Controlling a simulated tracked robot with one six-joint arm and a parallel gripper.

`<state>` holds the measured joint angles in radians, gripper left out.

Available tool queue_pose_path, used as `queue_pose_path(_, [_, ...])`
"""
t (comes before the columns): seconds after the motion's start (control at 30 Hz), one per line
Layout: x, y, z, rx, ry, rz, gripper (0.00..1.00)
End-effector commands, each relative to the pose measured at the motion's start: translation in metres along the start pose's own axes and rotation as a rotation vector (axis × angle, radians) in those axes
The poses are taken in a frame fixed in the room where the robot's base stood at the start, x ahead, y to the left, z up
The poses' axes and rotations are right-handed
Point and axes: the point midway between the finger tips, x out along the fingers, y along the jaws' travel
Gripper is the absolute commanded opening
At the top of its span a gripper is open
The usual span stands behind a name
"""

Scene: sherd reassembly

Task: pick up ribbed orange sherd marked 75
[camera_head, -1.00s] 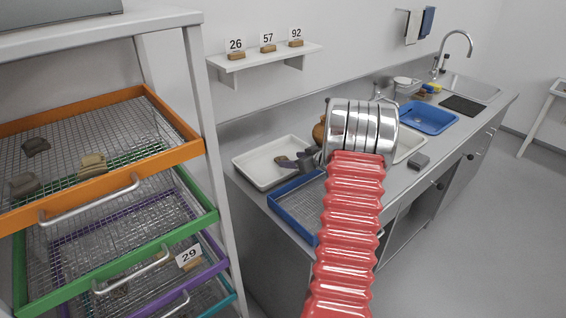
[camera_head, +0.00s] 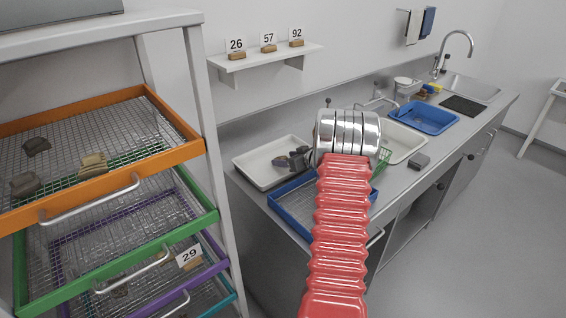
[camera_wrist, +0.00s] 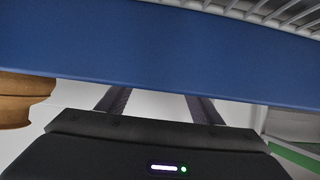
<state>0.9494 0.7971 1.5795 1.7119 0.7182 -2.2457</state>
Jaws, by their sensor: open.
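I cannot make out an orange sherd marked 75 in either view. An orange-brown rounded thing with a ridge (camera_wrist: 18,103) shows at the left edge of the wrist view; no mark is readable on it, and I cannot tell if it is the sherd.
My red-sleeved arm hides part of the counter. Behind it are a white basin (camera_head: 411,140), a grey block (camera_head: 419,160) and a blue tub (camera_head: 440,119). A rack with an orange-rimmed drawer (camera_head: 130,183) holding sherds stands at left. A shelf (camera_head: 265,60) carries numbered cards.

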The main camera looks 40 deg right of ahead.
Motion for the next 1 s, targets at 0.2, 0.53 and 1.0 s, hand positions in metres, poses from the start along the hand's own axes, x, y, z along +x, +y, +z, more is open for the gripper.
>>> queue_pose_path(0.2, [-0.0003, 0.0000, 0.0003, 0.000, 0.000, 0.000, 0.60])
queue_pose_path(0.53, [-0.0005, 0.0000, 0.0003, 0.000, 0.000, 0.000, 0.50])
queue_pose_path(1.0, [-0.0004, -0.0002, 0.0004, 0.000, 0.000, -0.001, 0.17])
